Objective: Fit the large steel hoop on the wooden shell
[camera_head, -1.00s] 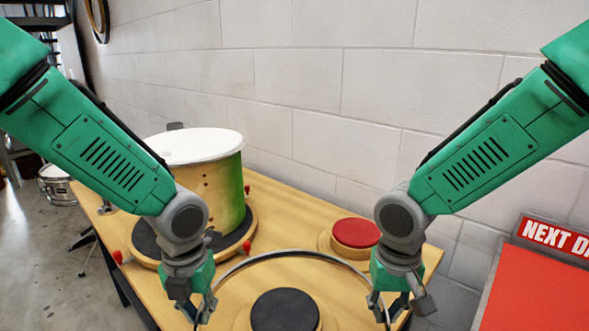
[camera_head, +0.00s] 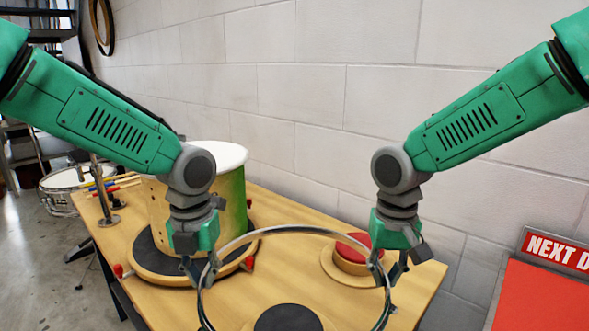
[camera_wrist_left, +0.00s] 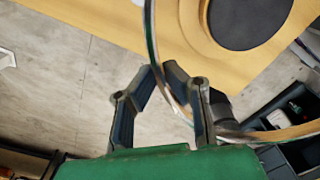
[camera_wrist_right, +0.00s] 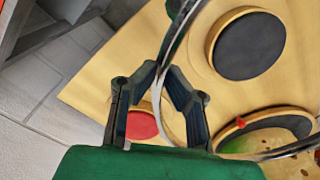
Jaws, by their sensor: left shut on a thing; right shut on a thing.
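The large steel hoop (camera_head: 290,229) is held in the air above the bench, between my two grippers. My left gripper (camera_head: 205,272) is shut on the hoop's left side; the hoop also shows between its fingers in the left wrist view (camera_wrist_left: 172,92). My right gripper (camera_head: 382,272) is shut on the hoop's right side, as the right wrist view (camera_wrist_right: 160,75) also shows. The wooden shell (camera_head: 231,205), with a white top and a green-to-natural side, stands upright on a round dark-padded base (camera_head: 150,262) at the left. My left arm hides part of the shell.
A round stand with a black pad (camera_head: 288,320) is below the hoop. A red-topped round block (camera_head: 350,256) sits at the right of the bench (camera_head: 410,300). Red knobs edge the shell's base. A snare drum (camera_head: 62,180) and sticks are at the far left. The wall (camera_head: 330,110) is behind.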

